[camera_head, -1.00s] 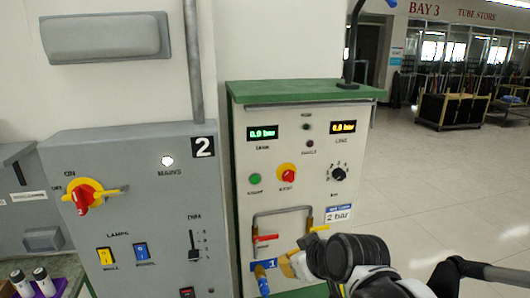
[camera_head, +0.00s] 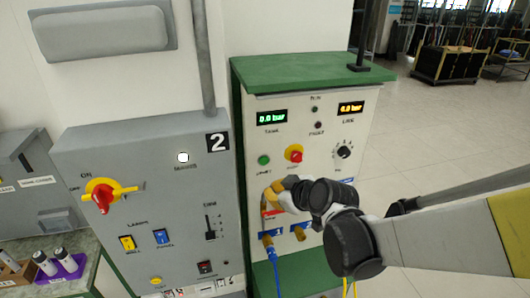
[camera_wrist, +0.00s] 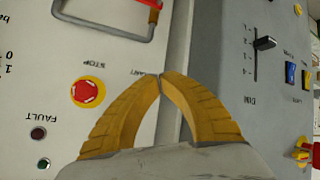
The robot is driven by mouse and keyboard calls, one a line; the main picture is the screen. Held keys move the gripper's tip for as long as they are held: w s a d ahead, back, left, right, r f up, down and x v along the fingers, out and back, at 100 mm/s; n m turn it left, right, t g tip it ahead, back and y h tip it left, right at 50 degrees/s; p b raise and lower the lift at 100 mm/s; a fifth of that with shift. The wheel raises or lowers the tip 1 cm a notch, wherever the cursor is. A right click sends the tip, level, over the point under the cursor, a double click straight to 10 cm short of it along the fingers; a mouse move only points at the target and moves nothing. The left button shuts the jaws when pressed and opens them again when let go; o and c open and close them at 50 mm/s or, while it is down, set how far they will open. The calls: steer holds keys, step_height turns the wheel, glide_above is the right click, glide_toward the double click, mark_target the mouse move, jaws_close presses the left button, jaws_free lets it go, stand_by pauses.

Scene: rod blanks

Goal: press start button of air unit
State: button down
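The air unit (camera_head: 310,87) is a cream panel with a green top. Its green start button (camera_head: 264,160) shows left of the red stop button (camera_head: 294,154) on a yellow collar. My gripper (camera_head: 268,193) is in front of the panel, just below the start button in the head view. In the wrist view, its two yellow fingers (camera_wrist: 160,76) meet at the tips, shut and empty, beside the start label. There the start button is out of sight, apparently behind a finger; the stop button (camera_wrist: 88,91) shows to the left. I cannot tell whether the fingers touch the panel.
A bent handle (camera_wrist: 115,25) sticks out from the panel near my fingers. A grey mains cabinet (camera_head: 130,215) with a red and yellow switch (camera_head: 104,195) stands close on the left. Hoses (camera_head: 275,270) hang below.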

glide_toward(260, 168)
steer(key=shift+s+f+x, duration=0.1)
steer(key=shift+x, duration=0.8)
steer(key=shift+s+f+x, duration=0.15)
steer(key=shift+x, duration=0.8)
steer(key=shift+s+f+x, duration=0.1)
steer(key=shift+x, duration=0.8)
steer(key=shift+w+a+b, duration=0.15)
steer(key=shift+b, duration=0.2)
steer(key=shift+w+a, duration=0.1)
steer(key=shift+w, duration=0.2)
steer(key=shift+w+a, duration=0.1)
steer(key=shift+w, duration=0.25)
steer(key=shift+s+d+b, duration=0.2)
steer(key=shift+s+b, duration=0.1)
steer(key=shift+s, duration=0.5)
steer(key=s, duration=0.2)
steer(key=s+d, duration=0.1)
steer(key=s, duration=0.1)
steer(key=shift+s+d, duration=0.2)
steer(key=shift+s, duration=0.2)
